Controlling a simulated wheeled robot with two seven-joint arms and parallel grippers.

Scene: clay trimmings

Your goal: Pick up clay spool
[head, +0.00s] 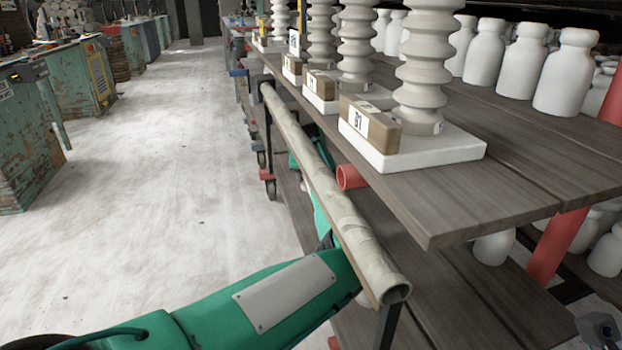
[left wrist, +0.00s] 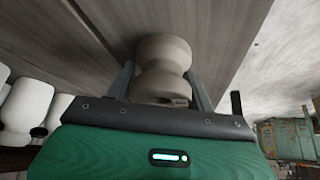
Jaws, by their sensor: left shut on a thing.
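The clay spool (left wrist: 165,58), a pale grey piece with a narrow waist, is in the left wrist view. My left gripper (left wrist: 160,72) is shut on it, with one finger on each side. Dark wooden boards show just behind the spool; I cannot tell whether it touches them. In the head view my green left arm comes in from the lower left and passes behind a long clay-coloured tube (head: 330,200), so the gripper and spool are hidden there.
A wooden shelf (head: 520,190) holds ribbed clay columns (head: 420,60) on white slabs (head: 440,148), a tagged brown block (head: 370,124) and white bottles (head: 565,75). A lower shelf (head: 500,290) lies beneath. Open floor (head: 170,150) is at left, beside worn green cabinets (head: 80,80).

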